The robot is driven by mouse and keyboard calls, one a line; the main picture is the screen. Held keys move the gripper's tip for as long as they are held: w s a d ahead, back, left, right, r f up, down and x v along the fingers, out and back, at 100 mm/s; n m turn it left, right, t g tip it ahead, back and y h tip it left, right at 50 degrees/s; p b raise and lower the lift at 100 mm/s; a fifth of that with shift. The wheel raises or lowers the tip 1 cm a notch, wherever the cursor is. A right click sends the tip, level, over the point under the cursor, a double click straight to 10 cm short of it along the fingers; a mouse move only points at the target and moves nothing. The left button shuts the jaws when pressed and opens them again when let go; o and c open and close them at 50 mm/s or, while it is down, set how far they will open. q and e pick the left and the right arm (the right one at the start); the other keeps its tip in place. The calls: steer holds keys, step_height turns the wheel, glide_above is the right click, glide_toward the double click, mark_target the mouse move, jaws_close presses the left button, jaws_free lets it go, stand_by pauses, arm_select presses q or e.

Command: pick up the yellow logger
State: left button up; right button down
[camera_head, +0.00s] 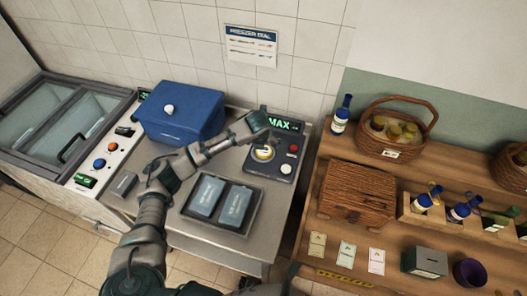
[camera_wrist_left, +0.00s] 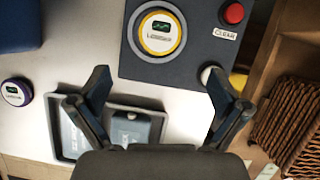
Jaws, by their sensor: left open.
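The yellow logger (camera_head: 264,153) is a round device with a yellow rim, a white face and a small dark display. It sits on the dark dial panel (camera_wrist_left: 195,62), below the MAX display in the head view. In the left wrist view the logger (camera_wrist_left: 160,33) is at the top centre. My left gripper (camera_wrist_left: 157,76) is open and empty. Its fingertips lie below the logger in that view, apart from it. In the head view my left arm reaches over the counter toward the panel, and its fingers are hard to make out. My right gripper is not in view.
A tray (camera_head: 245,234) with two grey-blue packs stands in front of the panel. A purple-rimmed round device (camera_wrist_left: 16,92) lies at the left in the wrist view. A blue cooler (camera_head: 190,118) stands behind my arm. A red button (camera_wrist_left: 232,13) is beside the logger. Wooden shelving is right.

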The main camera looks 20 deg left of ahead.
arm_select(q)
glide_above(264, 151)
steer(key=s+d, duration=0.1)
steer(key=s, duration=0.1)
steer(key=f, duration=0.5)
steer(key=shift+s, duration=0.2)
steer(key=shift+w+f, duration=0.1)
steer(key=shift+f, duration=0.1)
steer(key=shift+w+a+f, duration=0.1)
steer(key=shift+a+f, duration=0.05)
steer(key=shift+f, duration=0.05)
steer(key=x, duration=0.5)
steer(key=shift+a, duration=0.4)
steer(key=shift+d+f, duration=0.1)
steer(key=shift+d, duration=0.15)
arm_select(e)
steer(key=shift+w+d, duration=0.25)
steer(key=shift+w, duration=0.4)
